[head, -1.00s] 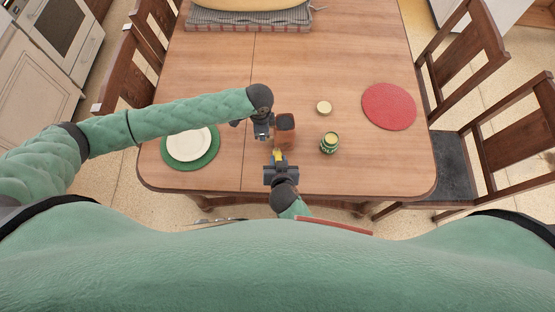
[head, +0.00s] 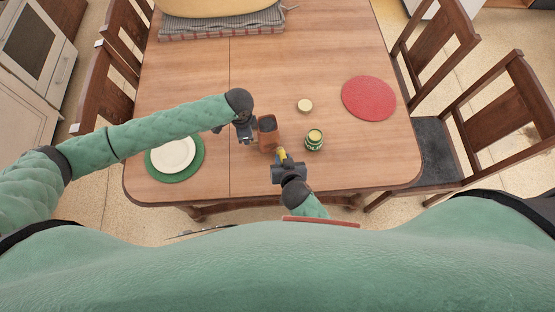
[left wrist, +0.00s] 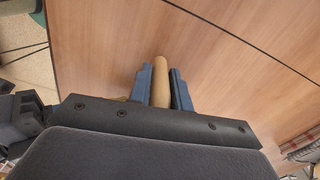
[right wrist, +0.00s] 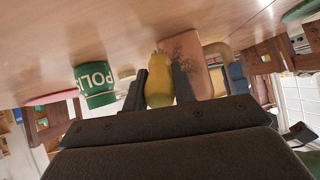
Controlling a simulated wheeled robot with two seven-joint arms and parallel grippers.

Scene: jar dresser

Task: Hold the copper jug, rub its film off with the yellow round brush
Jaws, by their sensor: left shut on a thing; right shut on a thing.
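The copper jug (head: 268,130) stands near the front middle of the table, dark inside. In the right wrist view the jug (right wrist: 184,62) shows a dark mottled film patch on its side. My left gripper (head: 247,137) is shut on the jug's tan handle (left wrist: 161,80), at the jug's left. My right gripper (head: 285,162) is shut on the yellow round brush (head: 282,154), just in front of the jug. In the right wrist view the brush (right wrist: 160,82) overlaps the jug's edge. I cannot tell whether they touch.
A green polish jar (head: 314,139) stands right of the jug, with a pale lid (head: 305,106) behind it. A red round mat (head: 368,99) lies farther right. A white plate (head: 173,154) on a green mat (head: 199,166) lies under my left arm.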

